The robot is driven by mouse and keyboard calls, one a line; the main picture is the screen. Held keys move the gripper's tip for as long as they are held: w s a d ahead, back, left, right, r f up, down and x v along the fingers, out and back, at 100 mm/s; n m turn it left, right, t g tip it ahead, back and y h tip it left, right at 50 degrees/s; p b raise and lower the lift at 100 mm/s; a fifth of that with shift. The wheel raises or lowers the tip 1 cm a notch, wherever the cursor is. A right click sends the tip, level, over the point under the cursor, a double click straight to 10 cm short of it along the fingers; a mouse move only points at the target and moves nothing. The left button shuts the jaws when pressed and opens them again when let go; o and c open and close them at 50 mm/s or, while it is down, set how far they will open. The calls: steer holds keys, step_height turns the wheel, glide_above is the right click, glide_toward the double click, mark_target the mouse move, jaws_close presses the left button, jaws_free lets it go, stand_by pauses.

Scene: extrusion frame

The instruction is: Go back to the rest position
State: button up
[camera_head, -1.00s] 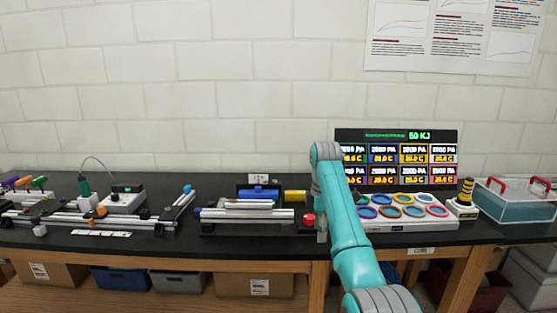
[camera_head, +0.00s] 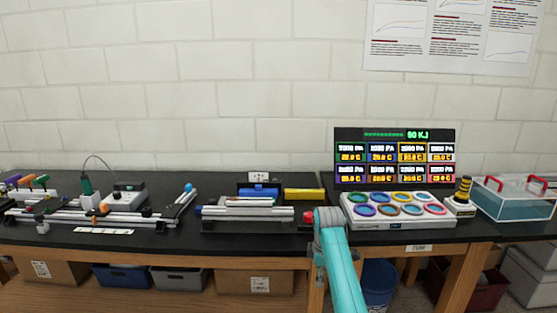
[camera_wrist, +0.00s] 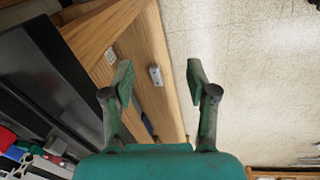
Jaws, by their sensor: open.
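In the wrist view my gripper (camera_wrist: 158,88) is open, its two fingers apart with nothing between them. Past the fingers show the wooden bench side and the pale floor (camera_wrist: 255,75). In the head view my teal arm is low at the bench's front edge, right of centre. The gripper's fingers are hidden there.
A display panel (camera_head: 395,157) and a white tray with coloured rings (camera_head: 398,222) stand right of my arm. Further right are a yellow-black beacon (camera_head: 464,190) and a clear bin with red handles (camera_head: 515,198). Another rail assembly (camera_head: 95,218) is at left. Boxes sit under the bench.

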steer(key=s+d+f+m+t, duration=0.1)
steer(key=s+f+m+t, duration=0.1)
steer(key=s+f, duration=0.65)
steer(key=s+d+f+m+t, duration=0.1)
steer(key=s+f+m, duration=0.15)
steer(key=f, duration=1.05)
steer(key=s+d+f+m+t, duration=0.15)
steer(key=s+f, duration=0.25)
steer(key=s, duration=0.6)
steer(key=s+f+m+t, duration=0.2)
steer(key=s+f, duration=0.2)
steer(key=s, duration=0.6)
steer(key=s+d+r+m+t, duration=0.15)
steer(key=s+r, duration=0.25)
steer(key=s, duration=0.7)
steer(key=s+r+m+t, duration=0.2)
steer(key=s+r, duration=0.2)
steer(key=s, duration=0.6)
steer(key=s+r+m+t, duration=0.1)
steer(key=s+r+m, duration=0.1)
steer(key=s+r, duration=0.5)
steer(key=s+r+m+t, duration=0.2)
steer(key=s+r, duration=0.6)
steer(key=r, duration=0.6)
steer(key=shift+d, duration=0.2)
steer(key=shift+r, duration=0.1)
